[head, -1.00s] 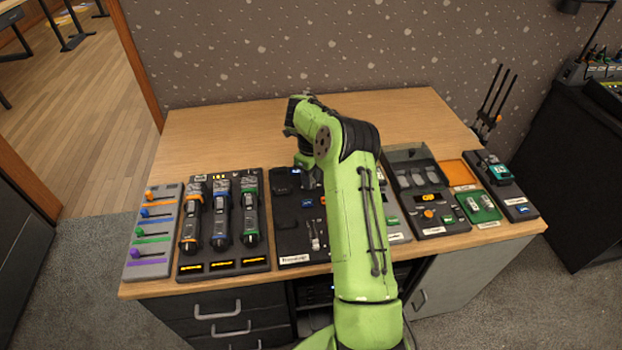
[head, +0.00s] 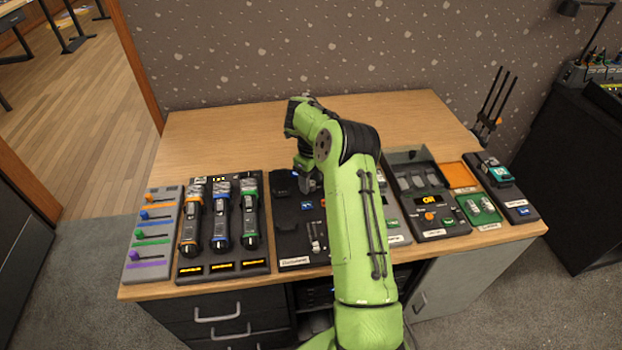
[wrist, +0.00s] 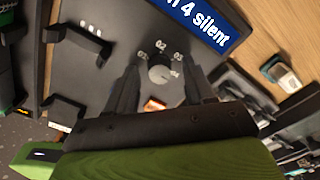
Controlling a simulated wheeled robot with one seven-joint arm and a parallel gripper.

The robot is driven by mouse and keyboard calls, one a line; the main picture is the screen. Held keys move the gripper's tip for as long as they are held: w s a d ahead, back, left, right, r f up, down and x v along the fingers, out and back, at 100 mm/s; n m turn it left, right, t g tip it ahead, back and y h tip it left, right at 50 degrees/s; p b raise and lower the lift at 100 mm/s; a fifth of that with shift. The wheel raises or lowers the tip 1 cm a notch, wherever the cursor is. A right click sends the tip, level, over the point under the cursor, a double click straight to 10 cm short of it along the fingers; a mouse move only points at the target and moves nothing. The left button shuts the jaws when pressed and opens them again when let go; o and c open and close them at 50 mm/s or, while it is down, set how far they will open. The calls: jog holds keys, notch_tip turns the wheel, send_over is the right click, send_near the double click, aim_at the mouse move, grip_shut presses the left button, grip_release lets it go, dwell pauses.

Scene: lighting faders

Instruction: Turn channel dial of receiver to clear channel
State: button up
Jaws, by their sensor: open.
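In the head view my gripper (head: 306,181) is low over the dark receiver panel (head: 290,238), and my arm hides the dial.
Fader strips (head: 152,238) and a handset rack (head: 222,265) stand left of the receiver. A black tray (head: 415,180) and a green tray (head: 478,208) lie to the right. The back of the wooden desk (head: 230,130) is clear.

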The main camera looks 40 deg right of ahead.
notch_tip(320, 180, up, 16)
jog(key=p, duration=0.5)
jog(key=shift+f+p, duration=0.15)
jog(key=shift+p, duration=0.2)
notch_tip(320, 180, up, 9)
jog(key=n+h, duration=0.1)
jog(key=n, duration=0.5)
send_over(311, 182)
jog(key=s+a, duration=0.2)
jog(key=a, duration=0.3)
jog(key=s+a+r+n+t+h+p, duration=0.1)
jog(key=s+a+r+n+t+p, duration=0.15)
jog(key=s+a+r+n, duration=0.65)
jog(key=s+a+n+t, duration=0.1)
jog(key=s+a+n, duration=0.2)
jog(key=s+n, duration=0.2)
jog(key=s+a+f+n+t+y+p, duration=0.1)
jog(key=s+a+n, duration=0.2)
jog(key=s+n, duration=0.3)
jog(key=s+a+f+n+t+y, duration=0.1)
jog(key=s+a+n, duration=0.2)
jog(key=s+n, duration=0.3)
jog(key=shift+s+f, duration=0.25)
jog(key=shift+s, duration=0.7)
jog(key=shift+a, duration=0.1)
